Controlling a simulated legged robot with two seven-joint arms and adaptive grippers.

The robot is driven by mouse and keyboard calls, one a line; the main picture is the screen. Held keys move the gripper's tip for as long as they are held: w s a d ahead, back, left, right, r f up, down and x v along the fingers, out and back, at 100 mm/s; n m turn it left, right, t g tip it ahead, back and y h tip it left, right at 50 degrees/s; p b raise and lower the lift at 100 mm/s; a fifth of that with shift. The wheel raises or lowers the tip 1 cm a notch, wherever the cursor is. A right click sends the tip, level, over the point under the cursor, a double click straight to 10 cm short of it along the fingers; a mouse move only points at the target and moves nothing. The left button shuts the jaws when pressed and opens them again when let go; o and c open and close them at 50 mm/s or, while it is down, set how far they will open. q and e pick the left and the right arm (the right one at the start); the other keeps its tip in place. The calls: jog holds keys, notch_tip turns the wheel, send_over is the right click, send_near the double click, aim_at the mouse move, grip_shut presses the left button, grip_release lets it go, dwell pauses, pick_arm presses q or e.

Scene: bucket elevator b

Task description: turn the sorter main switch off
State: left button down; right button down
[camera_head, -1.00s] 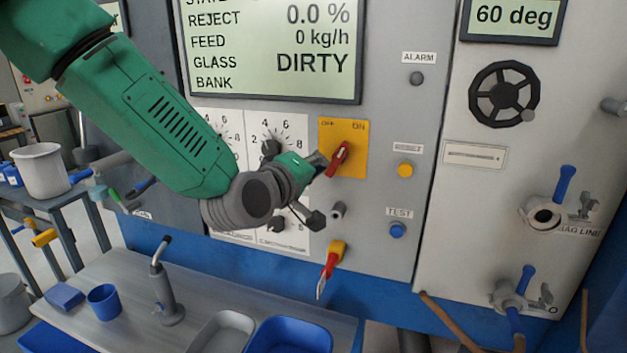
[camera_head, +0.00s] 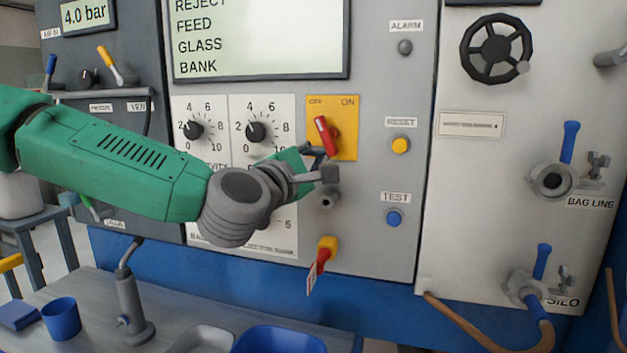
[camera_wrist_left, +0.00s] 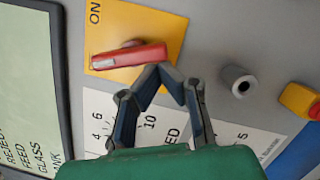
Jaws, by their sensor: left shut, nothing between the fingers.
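The sorter main switch is a red handle (camera_head: 325,135) on a yellow plate (camera_head: 347,130) marked OFF on the left and ON on the right. The handle tilts up and to the left, toward OFF. In the left wrist view the red handle (camera_wrist_left: 130,56) lies across the yellow plate (camera_wrist_left: 150,27), with ON readable and OFF not seen. My left gripper (camera_head: 322,165) is shut and empty, just below the handle. My right gripper is not in view.
Dial knobs (camera_head: 256,132) sit left of the switch. A grey stub (camera_head: 327,198) and a yellow-and-red key-like part (camera_head: 326,250) are below it. A yellow RESET button (camera_head: 400,145) and blue TEST button (camera_head: 393,218) are to the right. A bench with a blue cup (camera_head: 62,318) stands below.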

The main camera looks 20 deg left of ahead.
pick_arm(q)
jog(key=shift+d+f+n+t+y+b, duration=0.1)
jog(key=shift+d+n+t+y+b, duration=0.15)
jog(key=shift+n+b, duration=1)
jog(key=shift+d+f+n+t+y+b, duration=0.15)
jog(key=shift+d+n+t+b, duration=0.15)
jog(key=shift+n+b, duration=0.9)
jog(key=shift+r, duration=0.15)
